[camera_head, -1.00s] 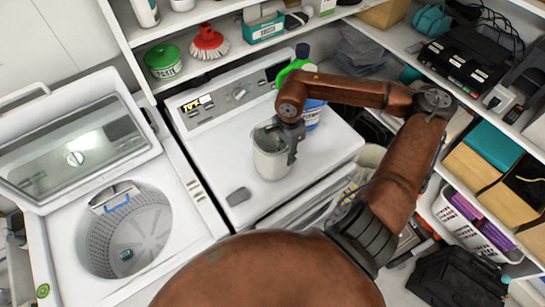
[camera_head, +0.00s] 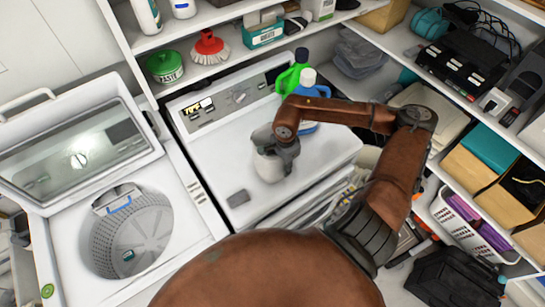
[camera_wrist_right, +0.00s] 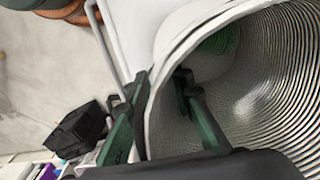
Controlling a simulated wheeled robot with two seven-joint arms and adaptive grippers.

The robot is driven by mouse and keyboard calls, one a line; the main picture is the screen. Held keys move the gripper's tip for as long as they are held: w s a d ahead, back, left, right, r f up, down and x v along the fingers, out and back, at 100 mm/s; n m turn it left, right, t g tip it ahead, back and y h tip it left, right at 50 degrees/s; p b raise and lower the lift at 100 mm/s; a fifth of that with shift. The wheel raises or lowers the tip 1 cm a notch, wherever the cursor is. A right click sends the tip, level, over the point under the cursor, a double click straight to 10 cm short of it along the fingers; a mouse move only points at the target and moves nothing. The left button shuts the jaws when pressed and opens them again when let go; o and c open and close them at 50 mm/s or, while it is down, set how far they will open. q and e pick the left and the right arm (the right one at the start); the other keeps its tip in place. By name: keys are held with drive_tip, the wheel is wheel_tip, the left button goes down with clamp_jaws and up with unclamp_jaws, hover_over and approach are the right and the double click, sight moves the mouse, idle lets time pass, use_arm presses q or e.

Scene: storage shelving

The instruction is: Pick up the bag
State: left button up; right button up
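A black bag-like item (camera_head: 455,278) sits on the floor at the lower right of the head view. A black boxy thing also shows at the left of the right wrist view (camera_wrist_right: 75,130). My right gripper (camera_head: 284,150) is at a white container (camera_head: 268,168) on top of the dryer, covering part of it. In the wrist view the gripper (camera_wrist_right: 165,120) has one finger outside the container's wall and one inside its ribbed interior. A gap shows between the inner finger and the wall, so the gripper looks open around it. My left gripper is not clearly visible.
The dryer top (camera_head: 325,150) holds a green bottle (camera_head: 292,72) and a blue jug (camera_head: 307,95) behind my right arm, and a small grey item (camera_head: 238,198). An open washer (camera_head: 75,255) stands left. Shelves rise behind and right; a white basket (camera_head: 470,235) stands low right.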

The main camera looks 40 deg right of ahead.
clamp_jaws()
drive_tip(key=shift+r, duration=0.15)
idle(0.4)
